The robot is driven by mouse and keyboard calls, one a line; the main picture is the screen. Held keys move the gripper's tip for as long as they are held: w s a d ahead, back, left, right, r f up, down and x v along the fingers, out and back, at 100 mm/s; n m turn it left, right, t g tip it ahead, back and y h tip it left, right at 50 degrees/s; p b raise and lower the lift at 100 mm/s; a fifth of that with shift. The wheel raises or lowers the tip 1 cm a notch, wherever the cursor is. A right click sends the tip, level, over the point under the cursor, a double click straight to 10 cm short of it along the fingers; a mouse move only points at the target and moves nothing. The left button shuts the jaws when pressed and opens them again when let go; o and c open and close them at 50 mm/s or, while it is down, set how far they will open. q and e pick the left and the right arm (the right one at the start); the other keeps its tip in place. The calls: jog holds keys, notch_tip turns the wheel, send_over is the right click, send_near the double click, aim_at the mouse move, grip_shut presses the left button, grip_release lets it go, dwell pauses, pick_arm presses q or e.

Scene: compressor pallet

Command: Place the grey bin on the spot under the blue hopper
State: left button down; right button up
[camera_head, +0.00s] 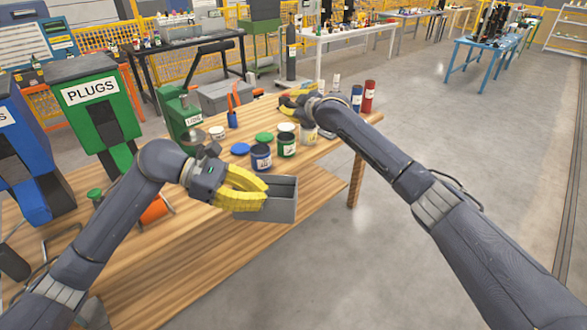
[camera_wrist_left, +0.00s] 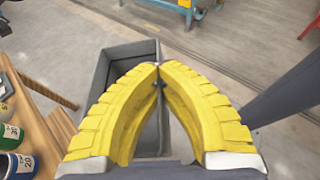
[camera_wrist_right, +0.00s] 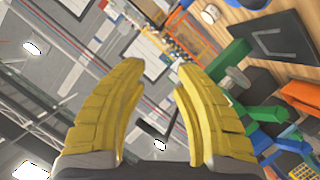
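The grey bin (camera_head: 265,212) is an open box at the right edge of the wooden bench, seemingly raised above it. My left gripper (camera_head: 266,190) is at its left side. In the left wrist view its yellow fingertips (camera_wrist_left: 157,70) meet on the right wall of the bin (camera_wrist_left: 112,62), which runs between the fingers. The bin looks empty. The blue hopper (camera_head: 18,125) stands at the far left, partly cut off by the picture edge. The spot under it cannot be made out. My right gripper (camera_head: 290,103) is beyond the paint cans; its fingers (camera_wrist_right: 158,75) are apart and empty.
A green PLUGS hopper (camera_head: 95,105) stands beside the blue one. Paint cans (camera_head: 261,158), lids (camera_head: 240,149) and a green machine (camera_head: 180,115) occupy the back of the bench. An orange cylinder (camera_head: 156,210) lies near my left arm. Bare bench (camera_head: 200,240) shows in front.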

jog(key=s+a+r+n+g+y, duration=0.15)
jog(key=s+a+r+n, duration=0.45)
jog(key=r, duration=0.7)
jog(key=n+g+h, duration=0.8)
jog(key=n+g, duration=0.2)
jog(key=n, duration=0.4)
send_over(294, 202)
jog(key=w+a, duration=0.1)
jog(key=w, duration=0.2)
notch_tip(294, 202, down, 11)
jog(key=shift+n+h, duration=0.45)
jog(key=shift+n, duration=0.15)
jog(key=f, duration=0.4)
jog(key=w+f, duration=0.1)
jog(key=f, duration=0.2)
jog(key=w+d+f, duration=0.1)
jog(key=f, duration=0.3)
jog(key=shift+d+f, duration=0.1)
jog(key=shift+f, duration=0.2)
